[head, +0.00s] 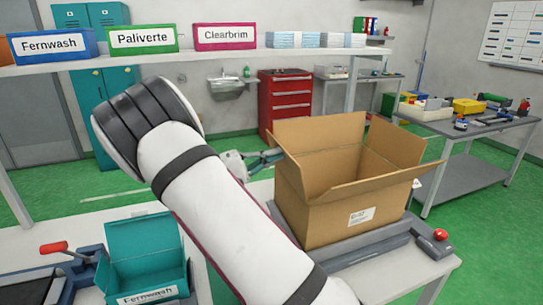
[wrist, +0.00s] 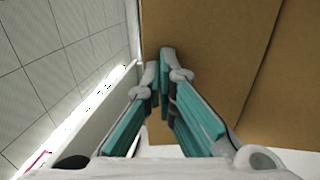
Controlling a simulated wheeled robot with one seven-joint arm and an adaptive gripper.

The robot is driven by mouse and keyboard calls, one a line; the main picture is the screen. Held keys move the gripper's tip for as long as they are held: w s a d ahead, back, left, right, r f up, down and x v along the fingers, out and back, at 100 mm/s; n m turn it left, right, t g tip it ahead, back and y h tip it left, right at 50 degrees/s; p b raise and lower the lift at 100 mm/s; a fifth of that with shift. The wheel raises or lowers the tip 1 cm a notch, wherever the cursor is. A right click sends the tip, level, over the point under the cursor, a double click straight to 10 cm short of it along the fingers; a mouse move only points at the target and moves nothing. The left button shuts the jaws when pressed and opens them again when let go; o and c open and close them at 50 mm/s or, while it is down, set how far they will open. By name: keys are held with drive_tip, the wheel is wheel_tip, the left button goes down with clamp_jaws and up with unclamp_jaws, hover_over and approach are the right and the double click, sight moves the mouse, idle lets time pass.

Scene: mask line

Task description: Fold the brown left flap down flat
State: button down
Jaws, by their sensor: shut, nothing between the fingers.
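An open brown carton (head: 335,222) stands on a grey stand on the workbench, with its flaps up or spread outward. The left flap (head: 289,150) stands raised at the carton's left side, beside my gripper. My gripper (head: 277,156) reaches in from the left at flap height, partly hidden behind my white arm. In the wrist view, its teal fingers (wrist: 164,62) are shut together with nothing between them. Brown cardboard (wrist: 215,45) fills the upper right of that view, close beyond the fingertips. I cannot tell whether they touch it.
A teal Fernwash box (head: 150,250) sits on the bench at lower left, near a red-handled device (head: 85,250). A shelf (head: 200,60) with labelled bins crosses above. A red-knobbed part (head: 438,236) lies right of the carton. A side table (head: 470,130) stands farther right.

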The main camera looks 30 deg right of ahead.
drive_tip(key=s+d+r+t+y+p, duration=0.1)
drive_tip(key=s+d+t+y+p, duration=0.15)
drive_tip(key=d+y, duration=0.65)
drive_tip(key=d+f+t+y+b, duration=0.1)
drive_tip(key=d+f+y, duration=0.5)
drive_tip(key=y, duration=0.3)
drive_tip(key=shift+s+d+f+t+y, duration=0.3)
drive_tip(key=shift+d+f+t, duration=0.05)
drive_tip(key=shift+f, duration=0.3)
drive_tip(key=shift+r, duration=0.15)
idle(0.6)
